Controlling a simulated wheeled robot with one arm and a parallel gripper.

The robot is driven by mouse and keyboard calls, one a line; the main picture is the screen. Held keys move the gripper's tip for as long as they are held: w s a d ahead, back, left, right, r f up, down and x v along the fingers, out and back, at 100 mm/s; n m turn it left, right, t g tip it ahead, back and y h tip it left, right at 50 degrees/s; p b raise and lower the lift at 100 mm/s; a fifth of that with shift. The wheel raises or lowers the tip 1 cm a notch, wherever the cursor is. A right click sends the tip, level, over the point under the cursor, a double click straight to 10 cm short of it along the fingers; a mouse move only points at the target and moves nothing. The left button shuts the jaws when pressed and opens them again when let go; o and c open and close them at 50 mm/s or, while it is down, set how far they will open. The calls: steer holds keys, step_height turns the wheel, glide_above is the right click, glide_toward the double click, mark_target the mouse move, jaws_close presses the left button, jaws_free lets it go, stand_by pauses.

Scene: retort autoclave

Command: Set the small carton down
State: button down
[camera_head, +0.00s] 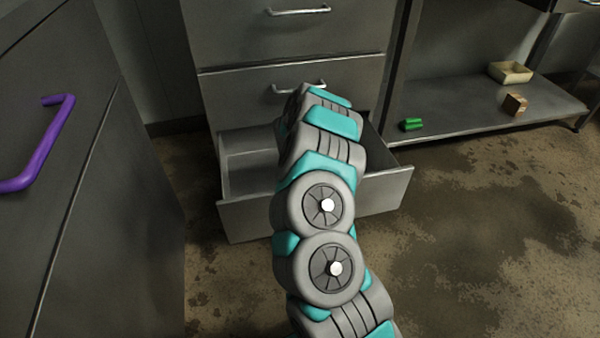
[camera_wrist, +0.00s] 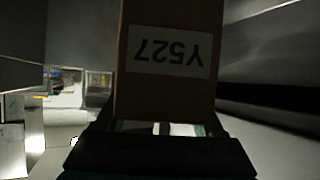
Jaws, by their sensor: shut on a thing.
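The small carton (camera_wrist: 165,95) is brown with a white label reading Y527 upside down, and fills the upper middle of the wrist view. My gripper (camera_wrist: 160,130) is shut on it at the bottom of that view. In the head view my arm reaches over the open bottom drawer (camera_head: 240,205), and hides my gripper and the carton. I cannot tell whether the carton touches a surface; its far end runs out of the wrist view.
A purple-handled cabinet (camera_head: 90,160) stands at the left. At the right, a low shelf (camera_head: 465,105) bears green items (camera_head: 411,125), a beige tray (camera_head: 510,72) and a small brown box (camera_head: 514,104). The drawer's left part looks empty; the floor at the right is clear.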

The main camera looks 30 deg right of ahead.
steer(key=shift+s+d+f, duration=0.25)
steer(key=shift+s+d, duration=0.05)
steer(key=shift+d, duration=0.05)
steer(key=shift+f, duration=0.35)
step_height(320, 180, down, 9)
steer(key=shift+f+b, duration=0.1)
steer(key=shift+b, duration=0.5)
jaws_free()
steer(key=shift+f, duration=0.1)
